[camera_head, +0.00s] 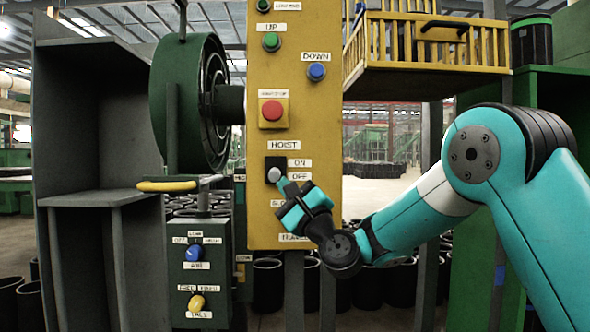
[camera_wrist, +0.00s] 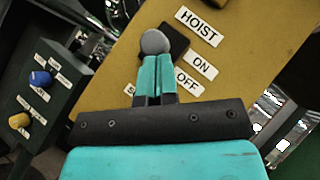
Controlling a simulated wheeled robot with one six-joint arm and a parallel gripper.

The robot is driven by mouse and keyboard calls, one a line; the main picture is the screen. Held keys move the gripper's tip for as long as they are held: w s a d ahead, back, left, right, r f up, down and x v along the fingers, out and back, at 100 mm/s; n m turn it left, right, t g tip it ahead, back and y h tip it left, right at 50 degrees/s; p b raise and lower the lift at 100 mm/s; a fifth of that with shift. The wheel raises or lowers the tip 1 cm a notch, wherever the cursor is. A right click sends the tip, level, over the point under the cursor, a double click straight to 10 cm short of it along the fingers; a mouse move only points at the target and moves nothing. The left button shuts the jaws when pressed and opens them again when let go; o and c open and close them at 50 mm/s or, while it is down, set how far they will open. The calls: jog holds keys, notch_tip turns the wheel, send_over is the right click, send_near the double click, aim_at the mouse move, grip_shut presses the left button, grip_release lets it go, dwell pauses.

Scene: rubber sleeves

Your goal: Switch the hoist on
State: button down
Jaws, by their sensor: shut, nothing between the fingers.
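The hoist switch is a black plate with a grey round-ended lever (camera_head: 274,175) on the yellow panel (camera_head: 330,110), under the HOIST label (camera_head: 284,145). The ON label (camera_head: 300,162) is above the OFF label (camera_head: 300,176). The lever's knob is low on the plate, level with OFF. It also shows in the wrist view as a grey ball (camera_wrist: 155,42) with the black plate (camera_wrist: 176,40) behind it. My gripper (camera_head: 284,184) is shut and empty, its fingertips (camera_wrist: 156,62) right at the knob's lower side. I cannot tell whether they touch it.
Above are a red stop button (camera_head: 271,110), a green UP button (camera_head: 271,42) and a blue DOWN button (camera_head: 316,71). A dark green box with a blue knob (camera_head: 193,253) and a yellow knob (camera_head: 196,302) stands lower left. A yellow basket (camera_head: 425,62) hangs at the right.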

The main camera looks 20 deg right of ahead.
jog(key=r+m+g+h+p, duration=0.1)
jog(key=p, duration=0.6)
jog(key=r+m+g+h+p, duration=0.1)
jog(key=r+m+h+p, duration=0.1)
jog(key=p, duration=0.5)
jog(key=shift+s+a+r+m, duration=0.15)
jog(key=shift+s+r+m, duration=0.05)
jog(key=shift+s+m, duration=0.15)
jog(key=shift+f+b, duration=0.7)
jog(key=shift+b, duration=0.05)
jog(key=w+d+f+b+v, duration=0.1)
jog(key=d+b+v, duration=0.1)
jog(key=b+v, duration=1)
jog(key=shift+s+f, duration=0.2)
jog(key=shift+f, duration=0.15)
jog(key=shift+d, duration=0.1)
